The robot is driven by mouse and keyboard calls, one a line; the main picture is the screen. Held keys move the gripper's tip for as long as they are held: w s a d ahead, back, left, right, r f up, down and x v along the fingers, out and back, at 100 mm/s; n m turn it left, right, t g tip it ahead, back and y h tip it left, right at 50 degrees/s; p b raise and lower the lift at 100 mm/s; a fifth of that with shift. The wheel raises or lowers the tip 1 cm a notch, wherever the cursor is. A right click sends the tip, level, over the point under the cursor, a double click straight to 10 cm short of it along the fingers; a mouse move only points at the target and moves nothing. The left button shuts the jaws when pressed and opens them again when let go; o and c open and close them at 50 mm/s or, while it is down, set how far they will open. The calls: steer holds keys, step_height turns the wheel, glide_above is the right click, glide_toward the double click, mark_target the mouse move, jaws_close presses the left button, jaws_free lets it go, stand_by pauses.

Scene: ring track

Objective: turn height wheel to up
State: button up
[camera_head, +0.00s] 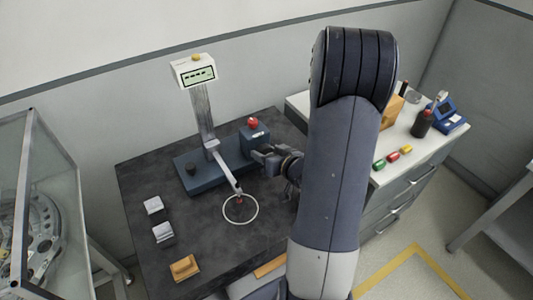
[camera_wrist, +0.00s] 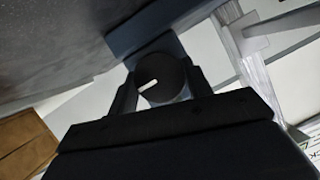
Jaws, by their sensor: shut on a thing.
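A measuring stand with a dark blue base (camera_head: 203,183), a grey column (camera_head: 202,113) and a display head (camera_head: 194,71) stands on the dark table. In the wrist view a round black wheel (camera_wrist: 168,72) with a white pointer mark sits between my fingers. The mark points to the lower left in that view. My gripper (camera_head: 256,154) is shut on this wheel, beside the blue box at the right end of the base. In the head view the wheel is hidden by my gripper. A slanted arm with a white ring (camera_head: 256,213) reaches forward from the column.
A red button (camera_head: 253,122) tops the blue box close to my gripper. Another black knob (camera_head: 192,168) is on the base's left. Two small grey-white blocks and an orange block (camera_head: 185,268) lie at the front left. A glass case (camera_head: 50,190) stands left; a cabinet (camera_head: 410,160) stands right.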

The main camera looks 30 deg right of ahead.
steer(key=c, duration=0.3)
steer(key=shift+f+b, duration=0.1)
steer(key=shift+b, duration=0.3)
steer(key=n+b, duration=0.1)
steer(key=b, duration=0.1)
steer(key=shift+a+f+n+h+b, duration=0.1)
steer(key=shift+f+n+h+b, duration=0.05)
steer(key=shift+n+h+b, duration=0.2)
steer(key=n+h+b, duration=0.2)
steer(key=b, duration=0.3)
steer(key=shift+a+f, duration=0.1)
steer(key=n+h+b, duration=0.2)
steer(key=n+b, duration=0.1)
steer(key=b, duration=0.7)
steer(key=shift+n+t, duration=0.25)
steer(key=shift+t, duration=0.15)
steer(key=shift+b, duration=1)
steer(key=shift+r+n+h+b, duration=0.25)
steer(key=shift+n+h+b, duration=0.1)
steer(key=shift+n+b, duration=0.25)
